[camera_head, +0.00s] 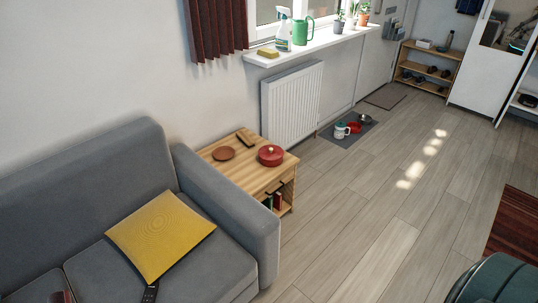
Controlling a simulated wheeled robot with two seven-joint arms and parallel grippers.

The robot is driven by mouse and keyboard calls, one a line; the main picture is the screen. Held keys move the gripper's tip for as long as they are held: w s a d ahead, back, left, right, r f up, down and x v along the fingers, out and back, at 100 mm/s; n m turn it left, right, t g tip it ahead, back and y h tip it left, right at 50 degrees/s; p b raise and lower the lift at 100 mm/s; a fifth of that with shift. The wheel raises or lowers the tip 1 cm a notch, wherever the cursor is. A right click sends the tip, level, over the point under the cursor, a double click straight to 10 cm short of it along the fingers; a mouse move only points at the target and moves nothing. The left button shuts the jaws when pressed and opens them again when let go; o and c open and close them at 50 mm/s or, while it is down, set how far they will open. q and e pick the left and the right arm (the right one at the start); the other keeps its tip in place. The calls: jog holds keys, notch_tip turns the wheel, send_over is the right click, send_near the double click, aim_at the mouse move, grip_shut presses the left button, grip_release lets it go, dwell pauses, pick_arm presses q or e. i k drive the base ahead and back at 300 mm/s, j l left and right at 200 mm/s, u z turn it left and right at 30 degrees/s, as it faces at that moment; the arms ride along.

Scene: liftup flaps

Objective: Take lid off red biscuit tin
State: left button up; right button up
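A round red tin (271,155) stands on the wooden side table (227,173), near its right end. It has a lid on top with a small knob. To its left on the table lies a flat brown round disc (223,154), and behind it a dark slim object (245,139) that looks like a remote. Neither of my grippers shows in the head view.
A grey sofa (222,215) with a yellow cushion (160,236) stands left of the table. A white radiator (291,104) is behind it. A dark green rounded thing (498,280) is at the lower right. The wooden floor (350,215) right of the table is clear.

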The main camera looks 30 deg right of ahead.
aim_at(271, 152)
jog(key=i+l, duration=0.1)
jog(key=l, duration=0.65)
jog(key=i+l+u, duration=0.15)
jog(key=l, duration=1.4)
jog(key=i+l, duration=0.15)
jog(key=l, duration=0.2)
jog(key=i+l+u, duration=0.15)
jog(key=l, duration=0.2)
jog(key=i+l, duration=0.15)
jog(key=l, duration=0.2)
jog(key=i+l+u, duration=0.1)
jog(key=l, duration=0.3)
jog(key=i+l, duration=0.25)
jog(key=i, duration=0.25)
jog(key=i+l+u, duration=0.15)
jog(key=i+l, duration=0.15)
jog(key=i, duration=0.2)
